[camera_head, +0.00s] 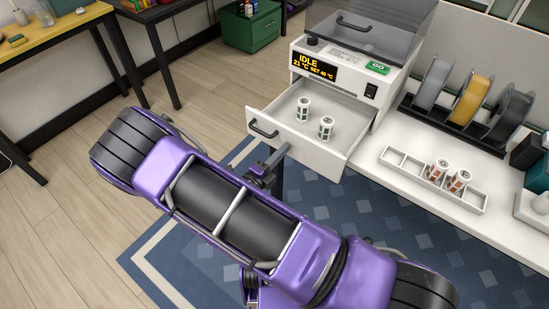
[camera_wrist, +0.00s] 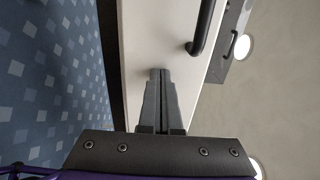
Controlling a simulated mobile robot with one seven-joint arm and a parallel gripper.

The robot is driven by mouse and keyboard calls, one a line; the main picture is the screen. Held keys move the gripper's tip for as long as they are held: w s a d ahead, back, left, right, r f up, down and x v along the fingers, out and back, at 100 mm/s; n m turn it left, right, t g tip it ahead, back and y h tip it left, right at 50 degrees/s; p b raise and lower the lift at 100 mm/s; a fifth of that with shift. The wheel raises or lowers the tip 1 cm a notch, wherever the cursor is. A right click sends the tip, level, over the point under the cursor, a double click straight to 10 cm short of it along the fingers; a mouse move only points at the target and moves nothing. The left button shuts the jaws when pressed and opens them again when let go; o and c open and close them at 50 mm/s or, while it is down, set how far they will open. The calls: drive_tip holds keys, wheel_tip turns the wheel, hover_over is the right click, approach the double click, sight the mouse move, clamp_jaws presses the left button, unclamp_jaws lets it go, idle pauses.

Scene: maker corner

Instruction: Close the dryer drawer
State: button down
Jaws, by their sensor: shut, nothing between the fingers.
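The dryer (camera_head: 335,75) is a white box on the bench, with a display reading IDLE. Its drawer (camera_head: 335,143) is pulled out toward me and holds two white canisters, (camera_head: 303,110) and (camera_head: 326,128), standing upright. The drawer has a black handle (camera_head: 262,129) on its front, which also shows in the wrist view (camera_wrist: 203,30). My gripper (camera_head: 280,153) is at the lower part of the drawer front, below and right of the handle. In the wrist view my gripper (camera_wrist: 160,73) is shut and empty, its tips at the white drawer front (camera_wrist: 150,35). I cannot tell whether they touch.
On the bench, a divided white tray (camera_head: 405,170) holds two canisters with orange marks (camera_head: 448,176), right of the drawer. A rack of filament spools (camera_head: 468,100) stands behind it. A green box (camera_head: 250,25) is on the floor at the back. The floor left of the drawer is clear.

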sight(322, 116)
drive_tip(key=b+x, duration=0.1)
drive_tip(key=x, duration=2.1)
drive_tip(key=shift+w+d+f, duration=0.1)
drive_tip(key=shift+w+d, duration=0.2)
drive_tip(key=shift+w, duration=0.05)
drive_tip(key=shift+w+r, duration=0.1)
drive_tip(key=shift+r, duration=0.2)
